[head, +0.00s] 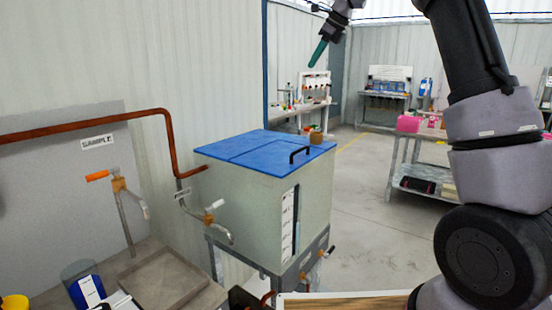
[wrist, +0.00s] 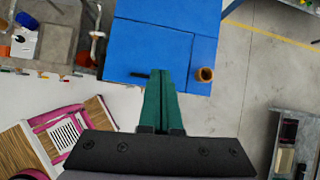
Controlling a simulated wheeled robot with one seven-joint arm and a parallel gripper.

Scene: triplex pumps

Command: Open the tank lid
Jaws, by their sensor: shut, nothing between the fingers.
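The tank (head: 265,210) is a pale grey box on a metal stand in the middle of the head view. Its blue lid (head: 255,150) lies flat and closed on top, with a seam across it. A black handle (head: 299,153) stands near the lid's front right edge. In the wrist view the blue lid (wrist: 165,45) shows from above, and the handle (wrist: 147,75) is partly hidden behind the fingers. My gripper (head: 318,53) has green fingers, shut and empty, high above the tank. The fingers also show in the wrist view (wrist: 162,75), apart from the handle.
A small brown pot (head: 316,135) sits at the lid's right corner. A copper pipe (head: 90,126) and a tap with an orange handle (head: 98,176) are left of the tank. A grey cart (head: 405,160) stands right. The floor between is clear.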

